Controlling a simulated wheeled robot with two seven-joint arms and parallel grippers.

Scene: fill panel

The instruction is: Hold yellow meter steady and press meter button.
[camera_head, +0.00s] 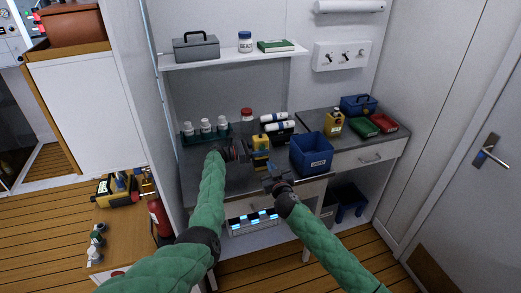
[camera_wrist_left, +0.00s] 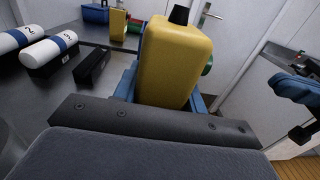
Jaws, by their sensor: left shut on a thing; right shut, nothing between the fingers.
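The yellow meter (camera_head: 260,142) is upright over the grey counter, near its front edge. In the left wrist view its yellow body (camera_wrist_left: 172,62) has a black top and blue parts beside its lower end. A small green part shows at its right side; I cannot tell whether that is the button. My left gripper (camera_head: 246,152) is shut on the meter from the left. My right gripper (camera_head: 270,180) is shut and empty, just below and in front of the meter, apart from it. It also shows at the right edge of the left wrist view (camera_wrist_left: 298,92).
A blue bin (camera_head: 311,154) stands close to the right of the meter. White bottles (camera_head: 206,127) in a green tray stand left, and two white cylinders (camera_head: 278,121) lie behind. A shelf (camera_head: 235,54) hangs above.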

